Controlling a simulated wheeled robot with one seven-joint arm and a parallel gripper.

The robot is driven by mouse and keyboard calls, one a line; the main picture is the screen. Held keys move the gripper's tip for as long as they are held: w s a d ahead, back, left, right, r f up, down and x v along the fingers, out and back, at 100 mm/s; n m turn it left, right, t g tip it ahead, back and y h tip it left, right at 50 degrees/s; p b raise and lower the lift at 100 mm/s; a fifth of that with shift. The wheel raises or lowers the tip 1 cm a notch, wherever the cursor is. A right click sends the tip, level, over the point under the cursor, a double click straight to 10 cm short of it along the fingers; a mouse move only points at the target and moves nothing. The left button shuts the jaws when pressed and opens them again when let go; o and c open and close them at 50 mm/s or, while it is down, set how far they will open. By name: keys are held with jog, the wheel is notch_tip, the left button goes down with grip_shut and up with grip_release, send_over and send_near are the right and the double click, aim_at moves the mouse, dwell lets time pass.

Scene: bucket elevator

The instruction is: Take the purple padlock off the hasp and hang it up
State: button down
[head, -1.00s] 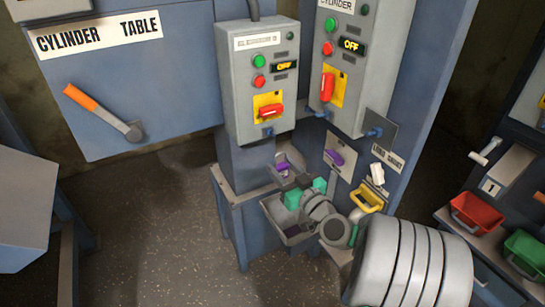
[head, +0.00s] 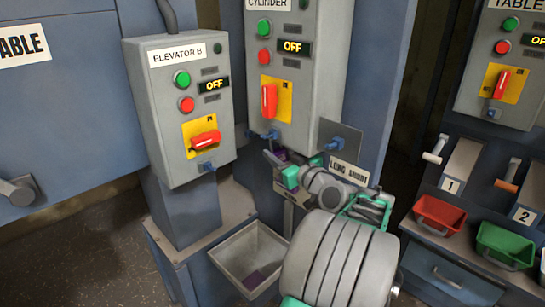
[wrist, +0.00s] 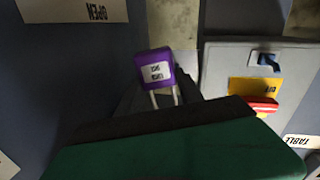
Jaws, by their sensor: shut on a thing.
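The purple padlock (wrist: 154,72) shows large in the wrist view, with a white label on its body and its two pale shackle legs pointing down in the picture. My gripper (head: 280,160) is shut on it, in front of the panel below the CYLINDER box; the dark grey fingers flank the shackle in the wrist view. In the head view only a little purple shows at the fingers, and my wrist hides much of the panel. Blue hasps show under the ELEVATOR B box (head: 178,108) and the CYLINDER box (head: 287,75). No padlock shows on them.
An open grey bin (head: 222,262) stands below left of my gripper, with something purple at its bottom. A LONG SHOOT label (head: 350,172) is just right of my wrist. Red (head: 439,214) and green (head: 505,243) bins stand at right.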

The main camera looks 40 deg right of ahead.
jog(key=w+p, duration=0.2)
jog(key=w, duration=0.3)
dwell(0.4)
jog(key=shift+w+a+b, duration=0.1)
jog(key=shift+w+b, duration=0.05)
jog(key=shift+b, duration=0.15)
jog(key=shift+w, duration=0.15)
dwell(0.5)
jog(key=shift+w+b, duration=0.65)
jog(key=shift+w, duration=0.95)
jog(key=shift+f+b, duration=0.8)
jog(key=shift+b, duration=0.3)
jog(key=c, duration=0.7)
grip_release()
